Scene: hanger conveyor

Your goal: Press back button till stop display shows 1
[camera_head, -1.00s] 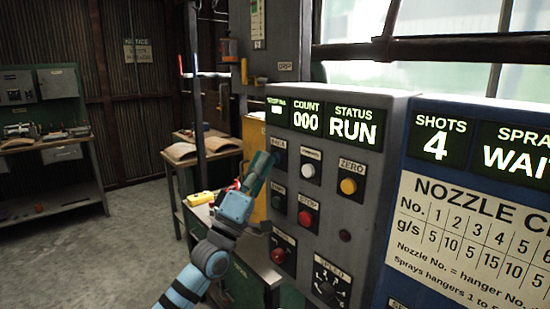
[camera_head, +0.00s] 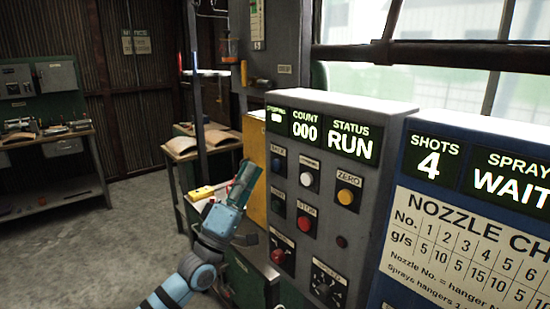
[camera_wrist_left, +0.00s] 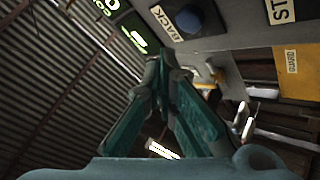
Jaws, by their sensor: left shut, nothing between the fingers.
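The grey control panel (camera_head: 345,100) carries the small stop display (camera_head: 276,115), whose digit I cannot read in the head view. The dark blue back button (camera_head: 277,164) sits below that display. It also shows in the left wrist view (camera_wrist_left: 194,20), beside its BACK label (camera_wrist_left: 165,22). My left gripper (camera_head: 248,168) is shut and empty, its tips just left of the back button and apart from it. My right gripper is not in view.
Close to the back button are a white button (camera_head: 306,179), a dark start button (camera_head: 277,207) and a red stop button (camera_head: 304,223). A yellow zero button (camera_head: 345,197) is farther right. A blue spray panel (camera_head: 430,215) adjoins on the right.

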